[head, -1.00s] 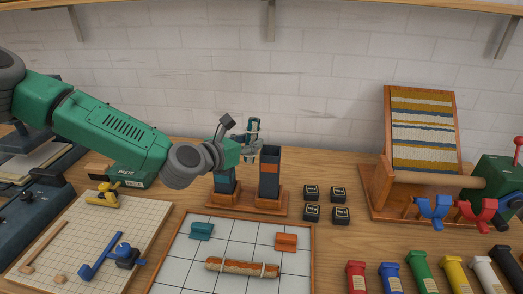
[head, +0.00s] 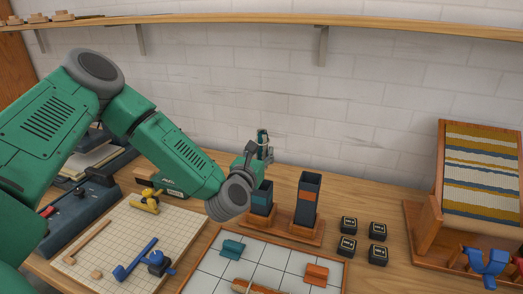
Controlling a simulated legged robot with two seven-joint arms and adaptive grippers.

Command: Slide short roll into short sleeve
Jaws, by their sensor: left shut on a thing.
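My left gripper (head: 264,154) is shut on the short roll (head: 262,138), a slim teal roll with pale ties, held upright. The gripper and roll are above the short sleeve (head: 262,199), a dark tube with a teal band on a wooden stand (head: 292,232). My arm hides part of the sleeve's left side. The roll's lower end is hard to make out, so I cannot tell whether it is inside the mouth. A taller dark sleeve (head: 309,189) with an orange band stands to the right on the same stand. My right gripper is not in view.
A tiled tray (head: 210,264) in front holds a teal rest (head: 232,249), an orange rest (head: 317,274) and a long roll (head: 256,287), cut off below. Several black boxes (head: 348,225) stand right of the sleeves. A striped loom (head: 482,170) is far right.

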